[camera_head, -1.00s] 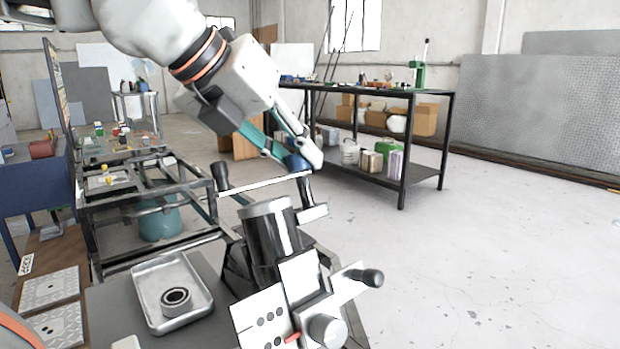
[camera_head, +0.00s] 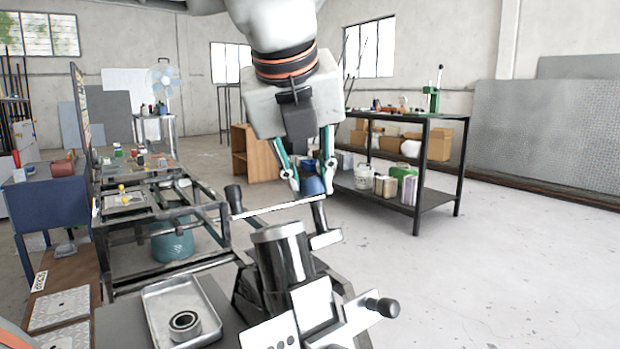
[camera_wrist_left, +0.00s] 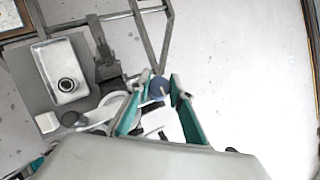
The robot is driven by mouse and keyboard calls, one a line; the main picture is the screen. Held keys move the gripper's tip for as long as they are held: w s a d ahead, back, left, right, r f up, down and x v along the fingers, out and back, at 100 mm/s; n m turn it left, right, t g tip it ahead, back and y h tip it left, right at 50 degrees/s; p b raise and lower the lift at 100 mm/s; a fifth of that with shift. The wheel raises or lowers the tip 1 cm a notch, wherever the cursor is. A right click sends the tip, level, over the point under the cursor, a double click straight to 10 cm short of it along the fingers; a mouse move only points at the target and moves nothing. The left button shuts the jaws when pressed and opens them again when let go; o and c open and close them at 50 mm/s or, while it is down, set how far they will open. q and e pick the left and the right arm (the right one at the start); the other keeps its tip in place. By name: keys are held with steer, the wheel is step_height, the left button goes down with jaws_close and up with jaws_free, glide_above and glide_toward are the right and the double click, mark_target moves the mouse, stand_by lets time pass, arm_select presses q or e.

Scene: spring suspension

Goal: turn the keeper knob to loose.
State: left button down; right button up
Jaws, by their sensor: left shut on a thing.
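A blue knob (camera_head: 313,186), which I take for the keeper knob, sits at the right end of a pale crossbar (camera_head: 280,208), above a dark post. My left gripper (camera_head: 312,182) comes down from above, its two teal-backed fingers shut on the knob from either side. In the left wrist view the blue knob (camera_wrist_left: 158,86) shows between the fingertips (camera_wrist_left: 156,84). Any mark for loose or tight cannot be made out. Below the bar stands a shiny metal cylinder (camera_head: 285,255) in a dark frame. My right gripper is not in view.
A metal tray (camera_head: 160,293) with a dark ring (camera_head: 184,325) lies left of the fixture. A black-ended handle (camera_head: 387,307) sticks out to the right. A black shelf table (camera_head: 417,185) stands behind. The floor at right is clear.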

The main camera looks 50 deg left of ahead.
arm_select(q)
steer(key=shift+f, duration=0.15)
steer(key=c, duration=1.8)
jaws_free()
steer(key=shift+s+d+r, duration=0.1)
steer(key=shift+r, duration=0.3)
steer(key=v, duration=1.1)
steer(key=shift+s+d+r, duration=0.1)
steer(key=shift+r, duration=0.05)
